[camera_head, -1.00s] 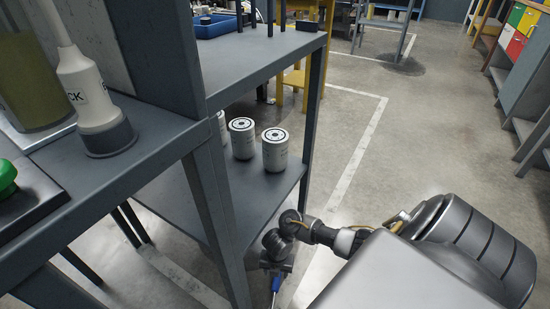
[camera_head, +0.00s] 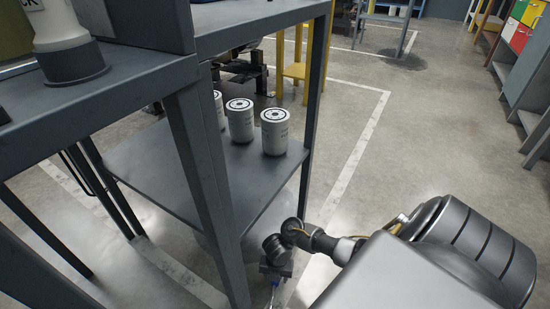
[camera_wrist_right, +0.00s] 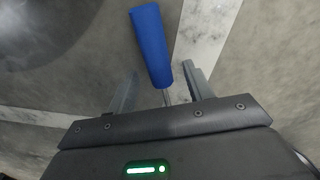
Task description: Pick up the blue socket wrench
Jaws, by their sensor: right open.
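The socket wrench (camera_wrist_right: 152,45) shows a blue handle and a thin metal shaft in the right wrist view. The handle extends out past the fingertips over the grey floor, and the shaft runs back between the fingers. My right gripper (camera_wrist_right: 160,72) is open, with one finger on each side of the wrench and gaps visible. Whether the wrench touches the floor cannot be told. In the head view my right gripper (camera_head: 274,280) is low beside the shelf's front leg, and the wrench is barely visible there. My left gripper is not in view.
A grey metal shelf unit (camera_head: 150,175) stands at the left, with several white filter canisters (camera_head: 275,132) on its lower shelf. Its front leg (camera_head: 205,180) is close to my right gripper. Open floor (camera_head: 400,140) with white lines lies to the right.

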